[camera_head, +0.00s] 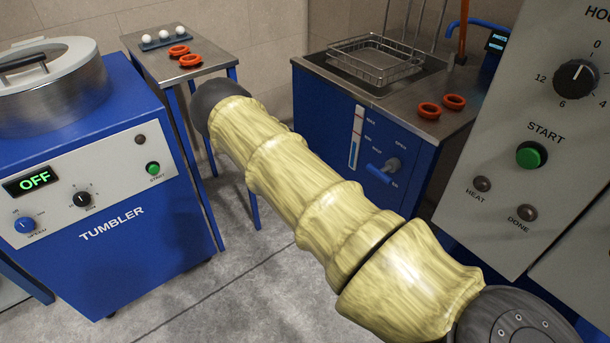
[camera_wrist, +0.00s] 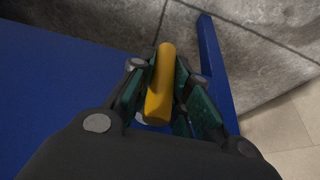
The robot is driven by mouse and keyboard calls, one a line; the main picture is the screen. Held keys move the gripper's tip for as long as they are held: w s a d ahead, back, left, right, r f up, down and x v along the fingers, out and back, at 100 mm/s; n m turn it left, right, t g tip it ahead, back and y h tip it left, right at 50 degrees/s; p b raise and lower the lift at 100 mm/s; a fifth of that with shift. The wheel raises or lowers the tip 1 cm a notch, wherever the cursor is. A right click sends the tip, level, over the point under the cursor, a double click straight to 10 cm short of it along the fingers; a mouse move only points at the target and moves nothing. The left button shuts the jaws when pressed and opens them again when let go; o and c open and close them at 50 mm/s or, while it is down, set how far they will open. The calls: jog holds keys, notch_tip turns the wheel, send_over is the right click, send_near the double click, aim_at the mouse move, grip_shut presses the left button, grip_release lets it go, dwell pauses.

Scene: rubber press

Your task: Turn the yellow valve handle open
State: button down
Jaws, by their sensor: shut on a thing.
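The yellow valve handle (camera_wrist: 160,90) shows in the wrist view as a smooth, rounded bar running up and down the picture. My gripper (camera_wrist: 159,70) has its dark green-padded fingers on either side of the handle and is shut on it. The handle's upper end sticks out a little past the fingertips. The handle's mount is hidden. In the camera_head view, neither the yellow handle nor my gripper can be seen; my arm in its pale yellow sleeve crosses the middle of that view.
A blue tumbler (camera_head: 125,170) stands at left. Behind it, a small table (camera_head: 205,72) bears orange rings and a tray of white balls. A blue tank unit (camera_head: 330,115) with a wire basket stands at back right. A grey control panel (camera_head: 555,100) is close at right.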

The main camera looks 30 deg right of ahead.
jog(key=shift+d, duration=0.1)
jog(key=c, duration=1.3)
grip_release()
jog(key=shift+c, duration=0.2)
jog(key=shift+a+r, duration=0.3)
jog(key=shift+r, duration=0.15)
jog(key=v, duration=1.1)
jog(key=shift+s, duration=0.1)
